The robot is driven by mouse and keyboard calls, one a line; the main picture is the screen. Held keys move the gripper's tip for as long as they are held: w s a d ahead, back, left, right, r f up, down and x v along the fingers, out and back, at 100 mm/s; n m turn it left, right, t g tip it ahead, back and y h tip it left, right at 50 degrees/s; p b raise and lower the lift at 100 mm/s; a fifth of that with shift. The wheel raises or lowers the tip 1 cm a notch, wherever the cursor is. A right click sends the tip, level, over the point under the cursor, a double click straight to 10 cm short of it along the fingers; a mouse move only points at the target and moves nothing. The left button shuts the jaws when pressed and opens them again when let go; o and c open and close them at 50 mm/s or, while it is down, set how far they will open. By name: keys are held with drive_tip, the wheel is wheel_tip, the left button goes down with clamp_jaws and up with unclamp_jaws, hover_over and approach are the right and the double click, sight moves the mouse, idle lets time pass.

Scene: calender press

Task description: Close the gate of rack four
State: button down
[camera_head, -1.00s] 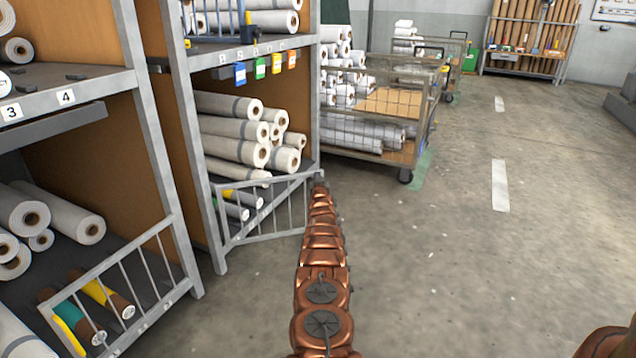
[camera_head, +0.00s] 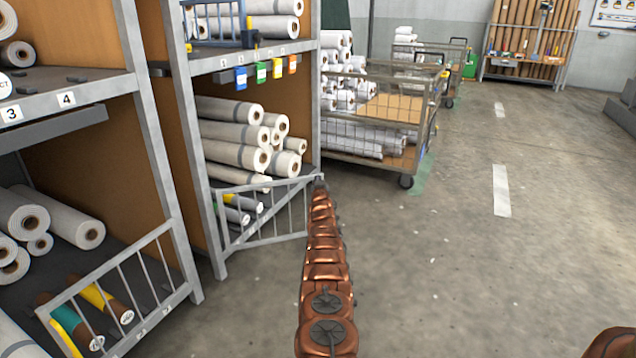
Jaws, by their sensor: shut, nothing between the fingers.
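A grey barred gate (camera_head: 265,219) hangs at the lower front of the middle rack (camera_head: 206,180), attached near its left front post. It stands ajar, angled outward from the rack front, with its free end to the right. My copper-coloured arm reaches forward from the bottom of the picture. My gripper (camera_head: 319,184) is small and dark at its far end, right at the top of the gate's free end. It is shut and empty. I cannot tell whether it touches the gate. I see no number four on this rack; labels 3 and 4 (camera_head: 66,99) are on the left rack's shelf.
The left rack's lower gate (camera_head: 120,290) stands across its front, with rolls behind it. White rolls (camera_head: 240,135) fill the middle rack. A wire cart (camera_head: 375,145) stands beyond the gate. The concrete floor (camera_head: 440,260) on the right is clear.

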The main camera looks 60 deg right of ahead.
drive_tip(key=shift+s+a+r+p, duration=0.1)
drive_tip(key=shift+a+r+p, duration=0.1)
drive_tip(key=shift+p, duration=0.75)
